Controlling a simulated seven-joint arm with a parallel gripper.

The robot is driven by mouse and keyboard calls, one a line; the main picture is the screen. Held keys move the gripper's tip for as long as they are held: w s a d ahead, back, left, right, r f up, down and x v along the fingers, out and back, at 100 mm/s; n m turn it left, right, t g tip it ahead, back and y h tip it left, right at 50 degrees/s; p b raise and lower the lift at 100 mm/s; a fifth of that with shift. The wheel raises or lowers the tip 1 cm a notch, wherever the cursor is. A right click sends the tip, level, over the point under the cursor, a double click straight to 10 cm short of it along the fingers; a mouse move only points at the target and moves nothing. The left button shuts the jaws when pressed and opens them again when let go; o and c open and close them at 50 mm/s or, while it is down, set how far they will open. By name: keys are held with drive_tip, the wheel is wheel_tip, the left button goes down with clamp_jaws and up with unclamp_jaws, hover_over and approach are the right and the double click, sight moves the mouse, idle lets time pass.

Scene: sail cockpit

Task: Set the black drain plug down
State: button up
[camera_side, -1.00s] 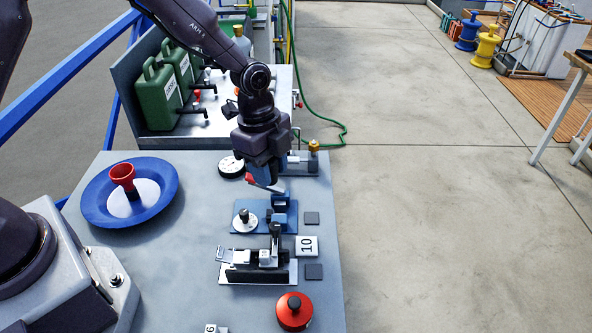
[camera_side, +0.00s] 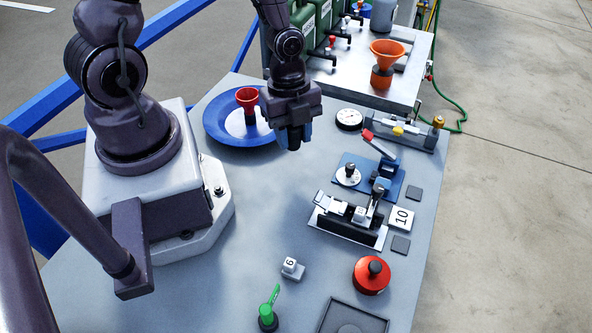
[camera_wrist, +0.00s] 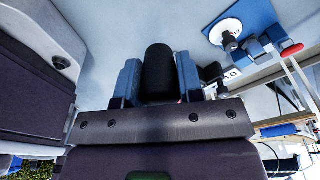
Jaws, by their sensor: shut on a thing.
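My gripper (camera_side: 295,136) is shut on the black drain plug (camera_wrist: 158,72), a dark rounded cylinder held between its two blue fingers in the wrist view. The gripper is just right of the blue dish (camera_side: 213,130) and left of the blue clamp fixture. I cannot tell the exact gap between the plug and the bench.
To the right are a red-handled lever (camera_side: 380,145), a blue fixture (camera_side: 400,183), a black vise (camera_side: 345,231) and a red disc with black knob (camera_side: 370,282).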

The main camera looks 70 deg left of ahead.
sight(295, 149)
wheel_tip(295, 149, down, 4)
drive_tip(key=shift+w, duration=0.15)
drive_tip(key=shift+f, duration=2)
drive_tip(key=shift+f, duration=0.15)
drive_tip(key=o, duration=0.9)
